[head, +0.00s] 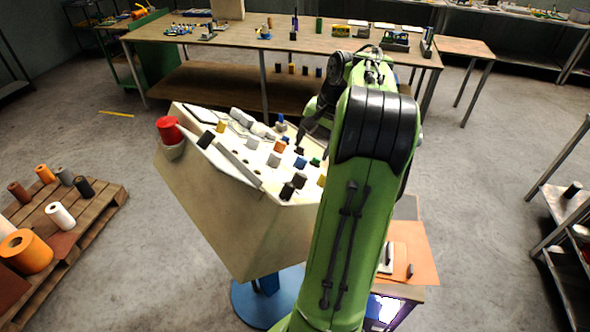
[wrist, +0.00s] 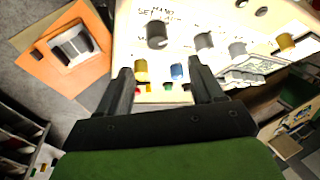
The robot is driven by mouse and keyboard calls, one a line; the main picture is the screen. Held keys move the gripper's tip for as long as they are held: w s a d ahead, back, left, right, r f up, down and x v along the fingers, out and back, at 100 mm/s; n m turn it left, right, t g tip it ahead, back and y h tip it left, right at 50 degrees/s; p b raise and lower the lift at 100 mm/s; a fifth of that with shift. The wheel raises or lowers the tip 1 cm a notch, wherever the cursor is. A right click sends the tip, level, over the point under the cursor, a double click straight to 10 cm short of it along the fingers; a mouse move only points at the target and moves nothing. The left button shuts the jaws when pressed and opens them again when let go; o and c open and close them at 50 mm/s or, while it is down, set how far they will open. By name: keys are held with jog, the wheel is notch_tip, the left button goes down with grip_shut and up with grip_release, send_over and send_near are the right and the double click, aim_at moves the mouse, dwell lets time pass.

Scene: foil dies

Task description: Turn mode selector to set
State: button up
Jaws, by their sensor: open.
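The beige control console (head: 225,205) stands in the middle of the head view, its sloped white top carrying several knobs and buttons. In the wrist view, the panel (wrist: 205,20) shows a dark round knob (wrist: 157,35) with printed lettering above it that seems to include "SET". It may be the mode selector; the lettering is too small to be sure. My gripper (wrist: 161,72) is open and empty, its fingers spread below this knob in the picture and apart from it. A yellow knob (wrist: 141,70) and a blue knob (wrist: 177,71) show between the fingers. In the head view my arm hides part of the panel.
Grey knobs (wrist: 204,41) sit right of the dark knob. A red mushroom button (head: 168,129) is at the console's left corner. A long workbench (head: 200,50) stands behind, a pallet (head: 95,225) with rolls at left, an orange board (head: 412,250) at right. Open floor lies between.

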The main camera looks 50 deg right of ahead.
aim_at(302, 174)
jog(key=x, duration=0.6)
jog(key=b+x, duration=0.1)
jog(key=x, duration=0.5)
jog(key=shift+s+d+f, duration=0.1)
jog(key=shift+d+f, duration=0.25)
jog(key=shift+f, duration=0.2)
jog(key=c, duration=1.1)
jog(key=shift+o, duration=0.2)
